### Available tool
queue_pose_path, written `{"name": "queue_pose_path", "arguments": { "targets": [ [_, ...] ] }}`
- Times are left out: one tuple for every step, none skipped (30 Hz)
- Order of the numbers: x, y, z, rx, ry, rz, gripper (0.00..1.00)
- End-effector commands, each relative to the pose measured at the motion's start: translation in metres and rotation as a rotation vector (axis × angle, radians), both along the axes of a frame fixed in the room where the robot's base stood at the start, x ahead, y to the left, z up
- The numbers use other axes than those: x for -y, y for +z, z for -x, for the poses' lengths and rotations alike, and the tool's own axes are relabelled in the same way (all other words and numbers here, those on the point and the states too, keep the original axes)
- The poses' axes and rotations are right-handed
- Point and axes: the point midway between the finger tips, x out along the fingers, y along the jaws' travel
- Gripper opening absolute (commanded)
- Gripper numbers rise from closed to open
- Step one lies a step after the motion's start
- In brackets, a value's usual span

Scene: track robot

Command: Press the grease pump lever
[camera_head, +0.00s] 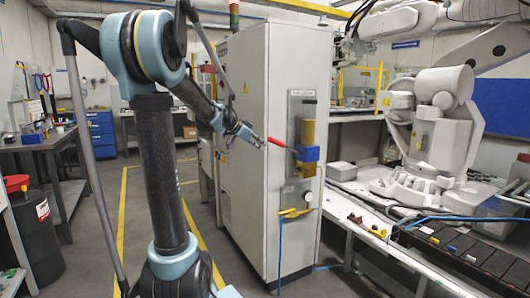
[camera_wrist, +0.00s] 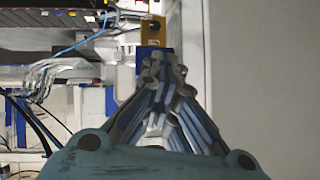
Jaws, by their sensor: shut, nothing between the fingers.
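The grease pump is on a metal plate on the side of the grey cabinet. It has an amber reservoir (camera_head: 308,125) above a blue block (camera_head: 307,154). Its lever has a red handle (camera_head: 276,142) that sticks out to the left, tilted slightly up at its free end. My gripper (camera_head: 259,142) is at the left of this free end; I cannot tell whether they touch. In the wrist view my gripper (camera_wrist: 165,68) is shut with its fingertips together and empty. A blue part shows behind the fingertips there, and the red handle is not visible.
The grey cabinet (camera_head: 252,150) stands close to my arm. A yellow valve handle (camera_head: 294,212) and a blue hose (camera_head: 280,255) are below the pump. A white robot arm (camera_head: 440,125) stands on the bench at right. Open floor lies left of the cabinet.

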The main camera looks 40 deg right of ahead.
Motion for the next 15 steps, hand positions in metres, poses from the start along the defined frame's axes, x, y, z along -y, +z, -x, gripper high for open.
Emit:
{"name": "queue_pose_path", "arguments": {
  "targets": [
    [-0.008, 0.005, -0.001, -0.001, 0.003, 0.000, 0.00],
    [-0.011, 0.007, 0.000, 0.000, 0.002, 0.001, 0.00],
    [-0.016, 0.010, 0.000, 0.000, 0.002, 0.001, 0.00],
    [-0.019, 0.012, -0.001, -0.001, 0.003, 0.001, 0.00],
    [-0.022, 0.014, -0.001, -0.001, 0.002, 0.001, 0.00],
    [-0.025, 0.016, -0.001, -0.001, 0.002, 0.001, 0.00],
    [-0.027, 0.017, -0.001, 0.000, 0.001, 0.001, 0.00],
    [-0.029, 0.019, -0.001, 0.000, 0.001, 0.001, 0.00],
    [-0.031, 0.020, -0.001, 0.000, 0.001, 0.001, 0.00],
    [-0.032, 0.020, -0.001, 0.000, 0.001, 0.001, 0.00],
    [-0.033, 0.021, -0.001, 0.000, 0.001, 0.001, 0.00],
    [-0.034, 0.022, -0.001, 0.000, 0.001, 0.001, 0.00],
    [-0.034, 0.022, -0.001, 0.000, 0.000, 0.002, 0.00],
    [-0.034, 0.022, -0.001, 0.000, 0.000, 0.002, 0.00],
    [-0.034, 0.022, -0.001, 0.000, 0.000, 0.002, 0.00]
  ]
}}
